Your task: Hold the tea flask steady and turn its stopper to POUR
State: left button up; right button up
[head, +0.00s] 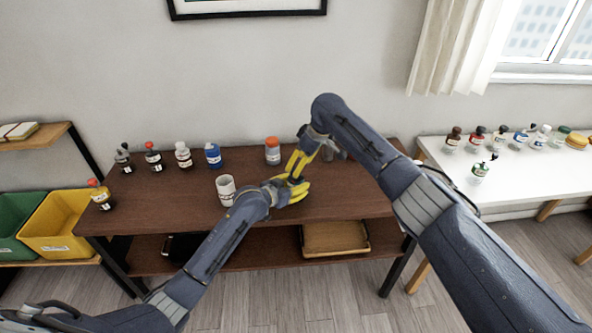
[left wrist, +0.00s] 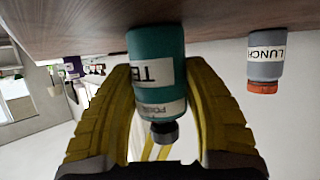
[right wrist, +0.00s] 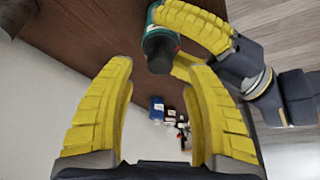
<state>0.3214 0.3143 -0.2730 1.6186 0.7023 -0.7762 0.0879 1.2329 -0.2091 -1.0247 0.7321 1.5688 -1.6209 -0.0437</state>
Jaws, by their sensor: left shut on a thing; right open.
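The tea flask is a teal cylinder with a white label (left wrist: 155,55) in the left wrist view, which shows it upside down. Its dark grey stopper (left wrist: 165,132) is on the end, beside a pale band with small lettering I cannot read surely. My left gripper (head: 296,188) is shut around the flask's side. In the right wrist view the flask (right wrist: 152,37) stands in the left fingers, its stopper (right wrist: 161,60) facing me. My right gripper (right wrist: 156,72) is open, its fingertips short of the stopper. In the head view the grippers hide the flask.
A grey lunch flask with an orange lid (head: 272,150) stands behind and left on the brown table (head: 190,205). Several bottles line the table's back left. A white table (head: 500,190) with bottles is at right.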

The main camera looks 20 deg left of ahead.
jog(key=shift+x, duration=1.85)
grip_shut()
